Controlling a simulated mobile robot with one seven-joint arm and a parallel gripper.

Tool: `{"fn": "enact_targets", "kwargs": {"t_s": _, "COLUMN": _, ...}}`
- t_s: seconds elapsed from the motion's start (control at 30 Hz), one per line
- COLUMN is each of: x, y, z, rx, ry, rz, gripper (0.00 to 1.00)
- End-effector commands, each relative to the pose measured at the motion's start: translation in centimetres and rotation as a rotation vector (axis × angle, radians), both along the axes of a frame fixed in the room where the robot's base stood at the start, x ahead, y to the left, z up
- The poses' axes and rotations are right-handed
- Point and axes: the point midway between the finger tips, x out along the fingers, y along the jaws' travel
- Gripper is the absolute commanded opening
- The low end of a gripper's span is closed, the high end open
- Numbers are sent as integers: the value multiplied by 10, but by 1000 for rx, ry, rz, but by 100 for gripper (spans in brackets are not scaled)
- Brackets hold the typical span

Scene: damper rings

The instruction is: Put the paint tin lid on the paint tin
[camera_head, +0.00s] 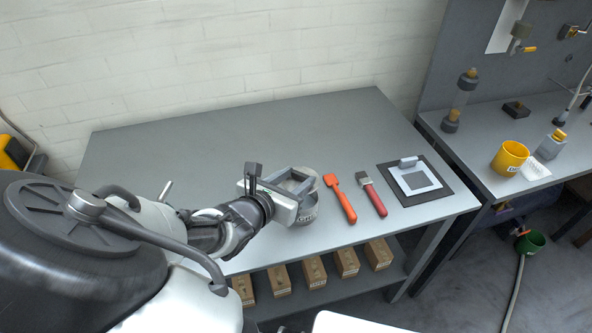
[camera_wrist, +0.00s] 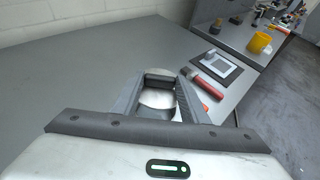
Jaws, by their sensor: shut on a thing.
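The paint tin (camera_head: 307,214) is a grey cylinder with a pale label, standing upright near the front edge of the grey workbench. My gripper (camera_head: 296,182) is directly over the tin and hides much of its top. In the wrist view my gripper (camera_wrist: 160,93) is shut on the paint tin lid (camera_wrist: 157,98), a pale grey round piece seen between the fingers. The lid is at the tin's top. I cannot tell whether it touches the rim or is a little above it.
An orange scraper (camera_head: 342,200) and a red-handled brush (camera_head: 372,193) lie just right of the tin. A dark mat with a white sheet (camera_head: 416,179) lies further right. The bench's left and back are clear. Several cardboard boxes (camera_head: 312,272) sit on the shelf below.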

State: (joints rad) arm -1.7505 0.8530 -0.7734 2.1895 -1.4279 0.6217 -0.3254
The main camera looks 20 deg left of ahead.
Motion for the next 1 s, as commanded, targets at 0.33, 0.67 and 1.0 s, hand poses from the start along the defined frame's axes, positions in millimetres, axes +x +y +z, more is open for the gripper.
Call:
{"fn": "enact_targets", "kwargs": {"t_s": 0.33, "x": -1, "y": 0, "z": 0, "rx": 0, "ry": 1, "rz": -4, "gripper": 18}}
{"fn": "enact_targets", "kwargs": {"t_s": 0.67, "x": -1, "y": 0, "z": -8, "rx": -1, "ry": 0, "rz": -4, "gripper": 18}}
{"fn": "enact_targets", "kwargs": {"t_s": 1.0, "x": -1, "y": 0, "z": -37, "rx": -1, "ry": 1, "rz": -4, "gripper": 18}}
